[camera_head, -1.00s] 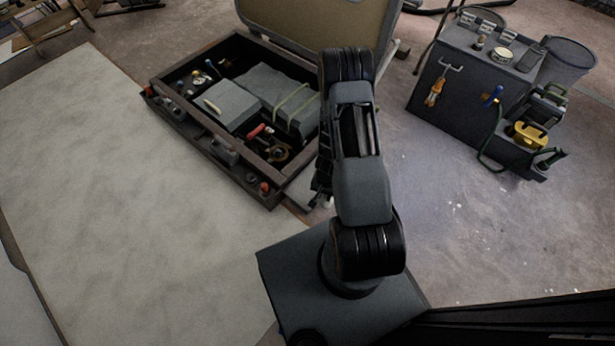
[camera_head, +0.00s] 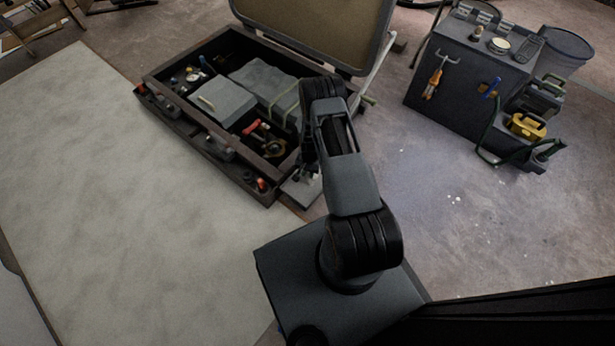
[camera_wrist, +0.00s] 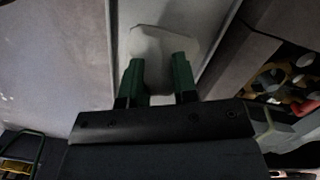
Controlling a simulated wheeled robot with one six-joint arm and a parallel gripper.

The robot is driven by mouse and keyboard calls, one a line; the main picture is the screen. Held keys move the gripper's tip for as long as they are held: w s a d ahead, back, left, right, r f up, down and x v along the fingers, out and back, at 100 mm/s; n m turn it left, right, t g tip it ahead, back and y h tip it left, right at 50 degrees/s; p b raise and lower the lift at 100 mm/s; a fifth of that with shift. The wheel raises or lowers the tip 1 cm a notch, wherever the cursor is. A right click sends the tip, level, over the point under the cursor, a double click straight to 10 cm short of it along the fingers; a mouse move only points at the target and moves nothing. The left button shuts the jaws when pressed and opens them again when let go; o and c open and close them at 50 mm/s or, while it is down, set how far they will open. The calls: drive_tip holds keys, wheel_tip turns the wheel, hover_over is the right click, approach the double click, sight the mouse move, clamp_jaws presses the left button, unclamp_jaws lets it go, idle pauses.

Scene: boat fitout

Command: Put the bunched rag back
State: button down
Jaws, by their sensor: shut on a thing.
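In the wrist view, my gripper (camera_wrist: 158,70) has its two green fingers shut on a pale, whitish bunched rag (camera_wrist: 162,43). The rag shows between the fingers and beyond their tips. Behind it is a light grey flat panel (camera_wrist: 205,14), beside the dark wooden wall of the tool chest (camera_wrist: 240,60). I cannot tell whether the rag touches the panel. In the head view, the gripper is mostly hidden behind my arm, near the right front corner of the open tool chest (camera_head: 232,186). The rag cannot be made out there.
The chest holds grey boxes (camera_head: 222,100), a red-handled tool (camera_head: 250,127) and small items; its lid (camera_head: 320,30) stands open behind. A dark cabinet (camera_head: 465,75) with tools and a yellow item (camera_head: 527,126) stands right. A pale sheet (camera_head: 100,200) lies clear on the left.

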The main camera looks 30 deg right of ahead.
drive_tip(key=shift+w+f+b, duration=0.2)
drive_tip(key=shift+f+b, duration=0.75)
drive_tip(key=shift+f, duration=0.75)
drive_tip(key=shift+f, duration=0.15)
drive_tip(key=c, duration=0.9)
unclamp_jaws()
wheel_tip(320, 180, up, 12)
drive_tip(key=p, duration=0.5)
wheel_tip(320, 180, up, 26)
drive_tip(key=n+t, duration=0.2)
drive_tip(key=n, duration=0.2)
hover_over(308, 176)
drive_tip(key=w+a, duration=0.2)
drive_tip(key=a, duration=0.2)
drive_tip(key=s+a+r+n+t, duration=0.1)
drive_tip(key=s+a+r+n, duration=0.1)
drive_tip(key=s+r, duration=0.5)
drive_tip(key=s+a+r+n+h, duration=0.1)
drive_tip(key=s+a+r+n, duration=0.1)
drive_tip(key=s+r, duration=0.5)
drive_tip(key=s+a, duration=0.1)
drive_tip(key=s, duration=0.1)
drive_tip(key=shift+s+r+n+t, duration=0.3)
drive_tip(key=shift+s+r+t, duration=0.05)
drive_tip(key=shift+t, duration=0.05)
